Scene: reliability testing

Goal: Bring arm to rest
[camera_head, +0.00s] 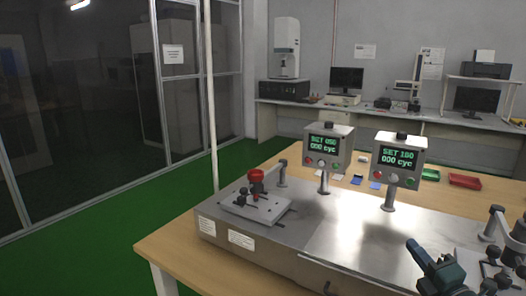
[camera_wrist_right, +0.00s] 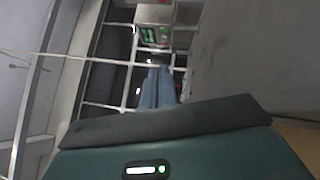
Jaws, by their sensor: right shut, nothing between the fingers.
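My right gripper (camera_head: 416,250) is in the lower right of the head view, dark with a teal body. It is over the right part of the steel test bench (camera_head: 340,240), in front of the right-hand fixture. Its fingers also show in the right wrist view (camera_wrist_right: 157,72), together and with nothing between them. I cannot tell its exact height above the bench. My left gripper is in neither view.
Two counter boxes (camera_head: 328,146) (camera_head: 399,158) stand on posts on the bench. A fixture with a red knob (camera_head: 256,175) sits at left, another (camera_head: 490,262) at right. Green (camera_head: 430,174) and red (camera_head: 464,181) trays lie behind. Green floor (camera_head: 110,225) is clear at left.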

